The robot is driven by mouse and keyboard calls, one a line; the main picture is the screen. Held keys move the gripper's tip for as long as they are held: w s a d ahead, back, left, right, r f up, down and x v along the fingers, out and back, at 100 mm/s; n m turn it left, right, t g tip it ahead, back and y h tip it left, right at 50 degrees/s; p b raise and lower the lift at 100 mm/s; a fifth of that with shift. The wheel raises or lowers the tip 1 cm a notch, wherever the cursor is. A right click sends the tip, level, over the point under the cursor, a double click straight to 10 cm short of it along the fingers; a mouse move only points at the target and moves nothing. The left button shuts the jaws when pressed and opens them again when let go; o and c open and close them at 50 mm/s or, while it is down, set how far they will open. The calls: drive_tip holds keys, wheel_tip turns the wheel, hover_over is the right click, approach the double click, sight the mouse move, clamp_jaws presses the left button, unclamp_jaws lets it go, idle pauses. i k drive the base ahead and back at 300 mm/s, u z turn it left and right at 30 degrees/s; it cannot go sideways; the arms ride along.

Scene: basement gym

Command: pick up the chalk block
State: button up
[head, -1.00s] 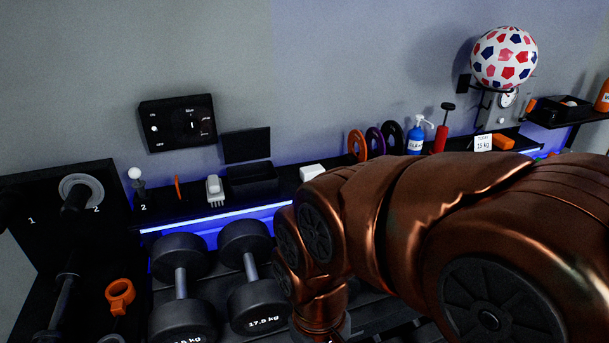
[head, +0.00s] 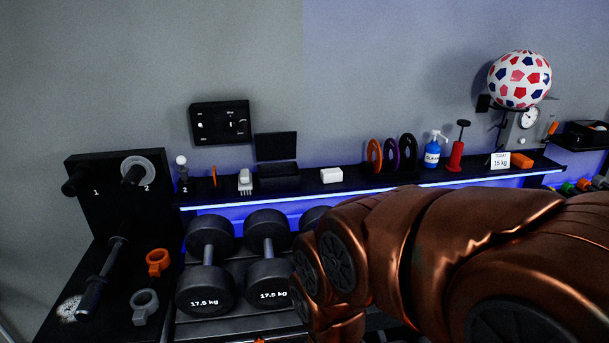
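A small white block (head: 331,175), which looks like the chalk block, lies on the long dark wall shelf (head: 350,190). It sits between an open black box on its left and several upright coloured rings on its right. Nothing touches it from above. My copper-coloured arm (head: 440,240) fills the lower right, in front of and below the shelf. My gripper is not in view, so I cannot see its fingers or whether they hold anything.
On the shelf are a brush (head: 245,181), black box (head: 278,178), blue spray bottle (head: 432,153), red pump (head: 457,147) and a "15 kg" card (head: 500,160). Dumbbells (head: 268,262) rest below. A patterned ball (head: 519,79) is at upper right. Shelf space beside the block is clear.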

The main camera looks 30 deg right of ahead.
sight(333, 174)
drive_tip(key=u, duration=0.2)
drive_tip(key=i, duration=1.1)
drive_tip(key=z, duration=0.7)
